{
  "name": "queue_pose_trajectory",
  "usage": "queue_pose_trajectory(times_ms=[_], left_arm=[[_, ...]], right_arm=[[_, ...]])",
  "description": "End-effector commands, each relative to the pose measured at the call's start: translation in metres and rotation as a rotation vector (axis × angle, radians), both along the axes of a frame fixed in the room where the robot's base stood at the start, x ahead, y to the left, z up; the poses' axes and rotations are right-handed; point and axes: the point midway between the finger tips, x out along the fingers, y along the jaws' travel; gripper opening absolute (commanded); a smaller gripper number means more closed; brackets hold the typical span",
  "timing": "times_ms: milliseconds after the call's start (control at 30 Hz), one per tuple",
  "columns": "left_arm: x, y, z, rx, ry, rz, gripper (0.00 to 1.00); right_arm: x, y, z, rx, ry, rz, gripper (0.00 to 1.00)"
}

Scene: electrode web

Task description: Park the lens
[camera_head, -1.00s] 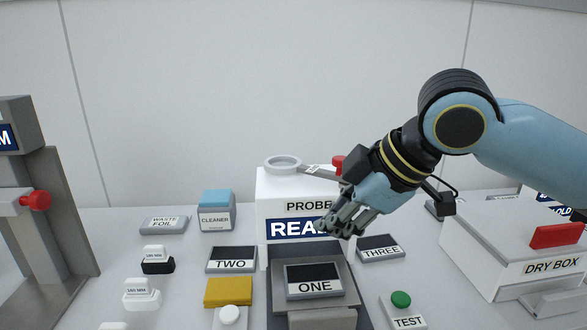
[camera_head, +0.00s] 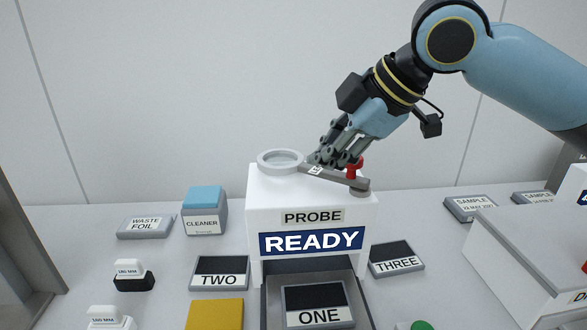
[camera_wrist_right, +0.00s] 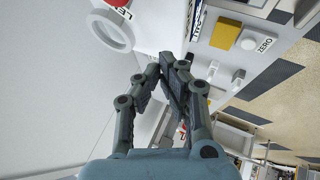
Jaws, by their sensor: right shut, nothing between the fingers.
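The lens (camera_head: 281,160) is a round grey ring on a flat arm (camera_head: 337,176) that lies across the top of the white PROBE box (camera_head: 310,196). A red knob (camera_head: 353,170) stands near the arm's right end. My right gripper (camera_head: 330,160) is shut and empty just behind and above the lens arm, between the ring and the red knob; I cannot tell whether it touches the arm. In the right wrist view the lens ring (camera_wrist_right: 110,31) shows at the upper left, beyond the shut fingers (camera_wrist_right: 165,75). My left gripper is not in view.
A plate marked ONE (camera_head: 318,306) sits in the box's front bay, with TWO (camera_head: 220,274) and THREE (camera_head: 396,259) beside it. CLEANER (camera_head: 204,215) and WASTE FOIL (camera_head: 146,227) are at left. The DRY BOX (camera_head: 520,262) is at right.

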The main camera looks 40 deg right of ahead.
Motion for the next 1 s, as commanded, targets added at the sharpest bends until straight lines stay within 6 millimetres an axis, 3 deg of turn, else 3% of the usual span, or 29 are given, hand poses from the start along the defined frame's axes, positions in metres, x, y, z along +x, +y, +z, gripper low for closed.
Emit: queue_pose_trajectory(times_ms=[467, 700, 1000], left_arm=[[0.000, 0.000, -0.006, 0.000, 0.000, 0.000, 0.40], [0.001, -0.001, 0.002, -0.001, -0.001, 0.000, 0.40], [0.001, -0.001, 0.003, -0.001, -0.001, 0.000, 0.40]], right_arm=[[0.046, 0.016, -0.065, 0.009, 0.005, -0.003, 0.00], [0.077, 0.003, -0.064, 0.001, 0.002, 0.000, 0.00], [0.084, 0.000, -0.066, 0.002, 0.003, 0.000, 0.00]])
